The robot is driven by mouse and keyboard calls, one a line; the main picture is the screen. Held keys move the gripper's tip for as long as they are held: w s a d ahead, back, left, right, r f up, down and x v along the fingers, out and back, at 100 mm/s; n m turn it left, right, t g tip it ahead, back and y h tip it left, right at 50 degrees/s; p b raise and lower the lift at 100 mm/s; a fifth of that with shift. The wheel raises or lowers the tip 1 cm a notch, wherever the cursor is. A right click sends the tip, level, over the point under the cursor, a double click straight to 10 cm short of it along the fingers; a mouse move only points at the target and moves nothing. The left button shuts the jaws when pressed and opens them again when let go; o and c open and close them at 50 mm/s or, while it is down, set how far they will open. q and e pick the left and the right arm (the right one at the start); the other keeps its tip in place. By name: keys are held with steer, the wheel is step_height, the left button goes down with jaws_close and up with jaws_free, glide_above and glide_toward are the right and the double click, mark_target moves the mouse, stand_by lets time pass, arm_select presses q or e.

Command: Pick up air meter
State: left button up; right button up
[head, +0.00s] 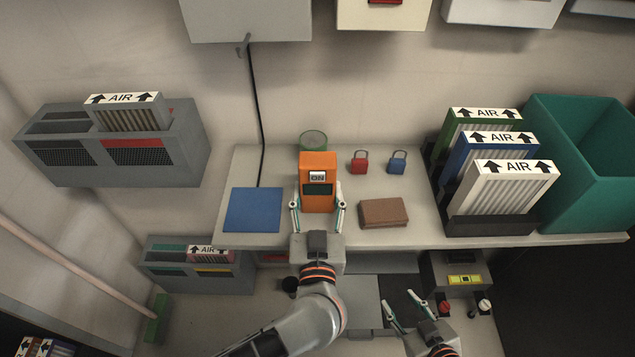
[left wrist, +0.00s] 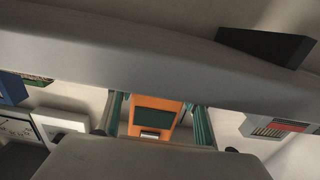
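The air meter is an orange box (head: 319,199) with a dark screen and an "ON" label, at the middle of the grey table. It also shows in the left wrist view (left wrist: 158,108). My left gripper (head: 318,208) reaches over the table's front edge with one finger on each side of the meter. Narrow gaps seem to show beside it in the wrist view, so the fingers look open around it. The meter's underside is hidden. My right gripper (head: 407,302) is open and empty, low at the right, in front of the table.
A blue mat (head: 254,210) lies left of the meter, a brown box (head: 384,213) right. A round tin (head: 313,139), red padlock (head: 358,165) and blue padlock (head: 397,166) are behind. AIR filters (head: 512,190) and a teal bin (head: 585,185) stand at the right.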

mark_target(318, 181)
arm_select(q)
steer(key=shift+c, duration=1.3)
steer(key=shift+r, duration=0.1)
step_height(318, 181, up, 10)
steer(key=p, duration=0.3)
steer(key=shift+f, duration=1.25)
steer(key=shift+f+b, duration=1.1)
steer(key=shift+f, duration=2.1)
